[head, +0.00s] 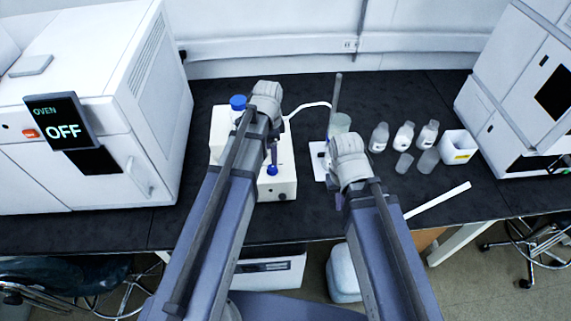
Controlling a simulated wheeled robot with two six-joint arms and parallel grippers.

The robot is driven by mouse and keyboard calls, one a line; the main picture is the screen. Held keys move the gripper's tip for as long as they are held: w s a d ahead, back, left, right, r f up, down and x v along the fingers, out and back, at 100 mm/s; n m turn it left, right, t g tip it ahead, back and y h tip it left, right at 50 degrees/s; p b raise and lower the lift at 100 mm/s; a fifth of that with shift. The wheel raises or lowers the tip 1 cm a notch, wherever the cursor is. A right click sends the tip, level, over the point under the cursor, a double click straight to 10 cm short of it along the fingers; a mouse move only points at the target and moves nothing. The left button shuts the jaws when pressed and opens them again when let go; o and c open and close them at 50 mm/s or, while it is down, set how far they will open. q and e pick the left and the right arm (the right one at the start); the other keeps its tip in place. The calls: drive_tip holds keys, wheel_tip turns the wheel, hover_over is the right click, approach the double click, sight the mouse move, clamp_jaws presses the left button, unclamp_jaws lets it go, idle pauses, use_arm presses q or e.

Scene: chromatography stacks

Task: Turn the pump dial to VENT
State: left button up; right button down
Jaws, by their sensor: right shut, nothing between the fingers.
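The pump looks to be the white box (284,186) on the black bench, partly covered by my left arm. A small blue knob (272,170) shows on it, perhaps the dial; no VENT marking or pointer is readable. A blue cap (238,102) stands at its back left. My left gripper is over the box near the knob, mostly hidden by its own arm; its fingers and any contact cannot be made out. My right gripper (337,196) is small and dark below its wrist, shut and empty, to the right of the box and apart from the knob.
A rod stand (337,98) with a white base is right behind my right wrist. Several bottles (404,134) and a white container (459,146) stand farther right. A white oven (110,120) reading OFF fills the left. A white strip (438,200) lies near the front edge.

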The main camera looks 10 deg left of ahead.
sight(272, 167)
use_arm(q)
drive_tip(key=shift+f+b, duration=3.95)
clamp_jaws()
